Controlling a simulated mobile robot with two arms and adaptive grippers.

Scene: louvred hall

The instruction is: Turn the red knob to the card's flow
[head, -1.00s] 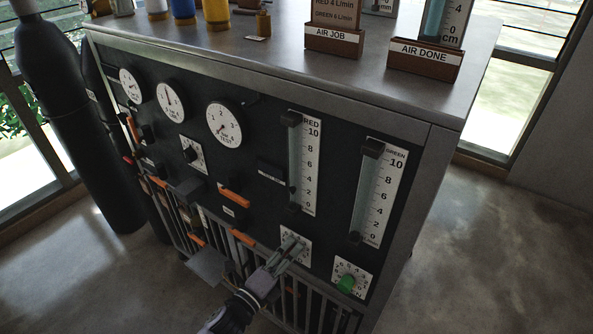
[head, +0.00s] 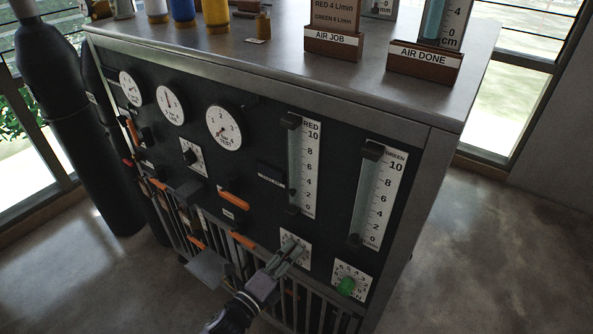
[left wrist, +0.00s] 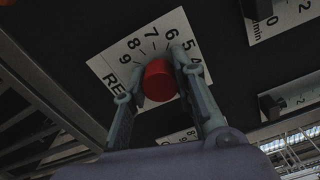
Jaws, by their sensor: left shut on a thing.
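The red knob (left wrist: 159,82) sits on a white dial plate (left wrist: 125,48) numbered round its edge, in the left wrist view. My left gripper (left wrist: 165,70) is shut on it, a finger on each side. In the head view the left gripper (head: 292,248) covers the knob, at the dial plate below the red flow tube (head: 303,168). A small dark mark shows low in that tube, near 2 to 3; I cannot tell surely that it is the float. The card (head: 336,13) in the AIR JOB holder (head: 333,42) reads RED 4 L/min. My right gripper is out of view.
The green knob (head: 346,286) and green flow tube (head: 371,195) are just right of the gripper. Orange levers (head: 233,200), round gauges (head: 223,127) and a slatted rack (head: 300,300) lie left and below. The AIR DONE holder (head: 424,62) stands on top.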

